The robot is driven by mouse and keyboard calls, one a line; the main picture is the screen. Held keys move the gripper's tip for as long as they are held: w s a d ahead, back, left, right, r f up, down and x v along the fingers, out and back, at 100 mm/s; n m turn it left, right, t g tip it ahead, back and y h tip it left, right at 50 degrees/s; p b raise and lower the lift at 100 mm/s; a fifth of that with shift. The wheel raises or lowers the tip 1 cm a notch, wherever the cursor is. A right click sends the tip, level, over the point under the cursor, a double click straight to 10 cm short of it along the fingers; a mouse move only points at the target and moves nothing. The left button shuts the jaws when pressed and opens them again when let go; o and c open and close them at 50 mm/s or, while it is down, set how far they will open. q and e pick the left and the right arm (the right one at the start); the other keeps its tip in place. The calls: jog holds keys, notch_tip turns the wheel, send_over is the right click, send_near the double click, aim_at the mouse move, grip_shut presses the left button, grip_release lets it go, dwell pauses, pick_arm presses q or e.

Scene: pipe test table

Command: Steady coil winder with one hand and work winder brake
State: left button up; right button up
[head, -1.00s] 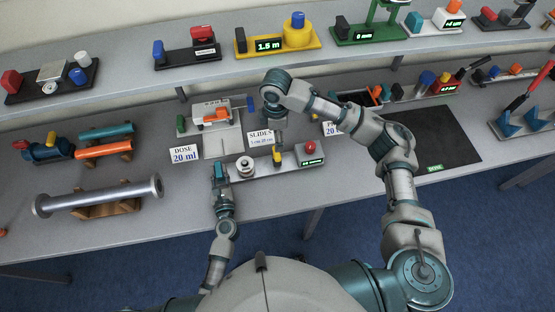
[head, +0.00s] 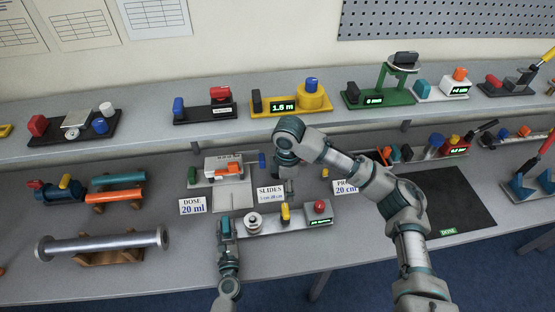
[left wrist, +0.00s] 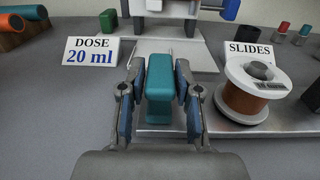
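The coil winder is a pale base (head: 268,226) with a wire spool (head: 253,222), a yellow lever (head: 285,213), a red knob (head: 320,206) and a lit display. The spool (left wrist: 252,92) shows copper-coloured wire in the left wrist view. A teal upright grip (left wrist: 160,98) is at the base's left end. My left gripper (left wrist: 161,75) has one finger close against each side of this grip; it also shows in the head view (head: 224,228). My right gripper (head: 289,188) points down just behind the yellow lever; its fingers are too small to read.
Signs stand behind the winder, "DOSE 20 ml" (head: 193,206) and "SLIDES" (head: 270,193). A slide device (head: 224,170) sits behind them. A metal roller (head: 100,244) lies left on a wooden cradle. A dark mat (head: 455,205) is clear at right. A shelf with devices runs above.

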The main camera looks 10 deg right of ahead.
pick_arm(q)
jog(key=shift+o, duration=1.2)
